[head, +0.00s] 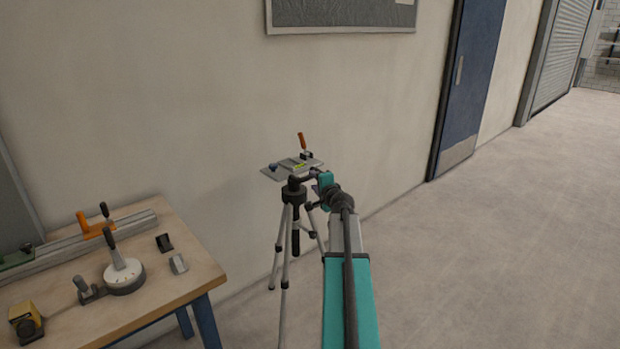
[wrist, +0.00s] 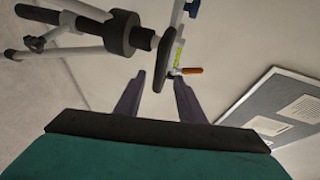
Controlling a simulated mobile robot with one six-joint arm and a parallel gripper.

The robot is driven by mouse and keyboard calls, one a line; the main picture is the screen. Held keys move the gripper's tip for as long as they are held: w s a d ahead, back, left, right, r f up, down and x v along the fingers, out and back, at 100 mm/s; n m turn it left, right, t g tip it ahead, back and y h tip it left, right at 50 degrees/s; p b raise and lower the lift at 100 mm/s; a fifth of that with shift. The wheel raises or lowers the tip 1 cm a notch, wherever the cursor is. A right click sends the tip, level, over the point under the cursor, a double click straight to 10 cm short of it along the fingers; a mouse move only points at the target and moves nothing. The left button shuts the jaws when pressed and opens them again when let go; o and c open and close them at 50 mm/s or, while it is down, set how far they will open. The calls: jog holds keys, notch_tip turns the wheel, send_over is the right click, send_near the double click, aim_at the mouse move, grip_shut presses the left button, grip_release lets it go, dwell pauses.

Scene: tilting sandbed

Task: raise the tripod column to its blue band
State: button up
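The tripod (head: 294,192) stands on the floor by the wall with its grey legs spread. Its flat top plate (head: 275,173) carries an orange-handled lever (head: 302,141) and a small yellow-green level. In the wrist view the tripod lies sideways: dark collar (wrist: 121,33), a short stretch of column (wrist: 143,39) and the head (wrist: 163,53). My gripper (wrist: 159,77) is open, its two dark fingers apart with nothing between them. The fingertips are close to the tripod head; I cannot tell whether they touch. My arm hides part of the tripod's right side in the head view. No blue band is discernible.
A wooden workbench (head: 190,272) at the left holds a white round dial base (head: 124,276), an orange-handled fixture (head: 97,226) and small blocks. A noticeboard (head: 340,18) hangs on the wall. A blue door (head: 465,80) stands at the right. The floor at right is clear.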

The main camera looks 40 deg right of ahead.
aim_at(311, 178)
jog(key=shift+p+x, duration=0.3)
jog(key=shift+x, duration=2.8)
jog(key=shift+a, duration=0.1)
grip_shut()
